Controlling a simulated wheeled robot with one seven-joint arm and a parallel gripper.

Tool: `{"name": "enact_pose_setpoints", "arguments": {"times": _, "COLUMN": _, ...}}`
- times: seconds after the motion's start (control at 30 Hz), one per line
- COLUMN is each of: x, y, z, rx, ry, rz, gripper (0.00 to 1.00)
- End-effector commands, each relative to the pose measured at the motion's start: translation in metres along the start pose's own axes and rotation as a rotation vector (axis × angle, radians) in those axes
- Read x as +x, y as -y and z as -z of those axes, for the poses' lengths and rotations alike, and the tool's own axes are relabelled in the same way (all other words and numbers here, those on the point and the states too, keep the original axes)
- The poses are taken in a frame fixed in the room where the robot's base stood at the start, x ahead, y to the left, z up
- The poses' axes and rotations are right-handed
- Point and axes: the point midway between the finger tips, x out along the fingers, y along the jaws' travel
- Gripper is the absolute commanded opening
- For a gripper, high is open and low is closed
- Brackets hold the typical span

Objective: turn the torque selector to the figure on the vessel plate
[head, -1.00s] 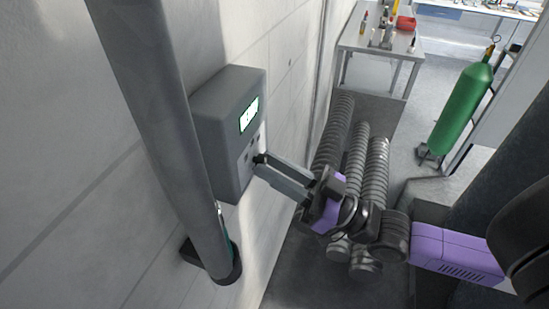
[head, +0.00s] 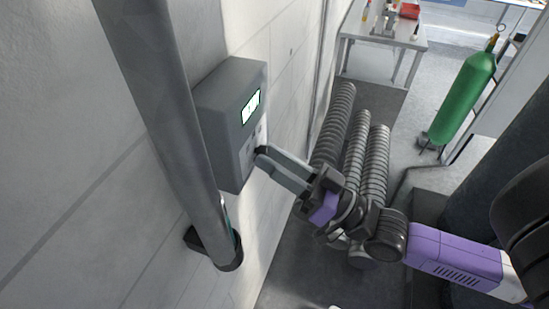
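A grey wall box (head: 222,128) with a small lit display (head: 250,106) is mounted on the wall left of centre. The characters on the display are too small to read. Small dark controls (head: 256,132) sit below the display. My gripper (head: 263,157) reaches in from the right, with its fingertips at the lower front of the box. The fingertips hide what is behind them, so I cannot tell whether they touch or hold a selector. The two fingers lie close together. No vessel plate that I can make out is in view.
A thick grey vertical pipe (head: 175,110) stands just left of the box. Ribbed dark hoses (head: 357,165) lie behind my gripper. A table (head: 385,38) with small items stands at the back, and a green cylinder (head: 464,100) stands at the right.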

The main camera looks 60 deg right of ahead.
Motion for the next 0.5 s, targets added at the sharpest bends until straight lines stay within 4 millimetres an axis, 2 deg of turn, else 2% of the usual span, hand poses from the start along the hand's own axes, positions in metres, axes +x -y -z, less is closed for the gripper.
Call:
{"name": "enact_pose_setpoints", "arguments": {"times": 0.03, "x": 0.000, "y": 0.000, "z": 0.000, "rx": 0.000, "ry": 0.000, "rz": 0.000, "gripper": 0.40}}
{"name": "enact_pose_setpoints", "arguments": {"times": 0.07, "x": 0.000, "y": 0.000, "z": 0.000, "rx": 0.000, "ry": 0.000, "rz": 0.000, "gripper": 0.45}}
{"name": "enact_pose_setpoints", "arguments": {"times": 0.37, "x": 0.000, "y": 0.000, "z": 0.000, "rx": -0.001, "ry": -0.001, "rz": 0.001, "gripper": 0.45}}
{"name": "enact_pose_setpoints", "arguments": {"times": 0.5, "x": -0.010, "y": -0.001, "z": -0.002, "rx": -0.002, "ry": -0.001, "rz": 0.000, "gripper": 0.45}}
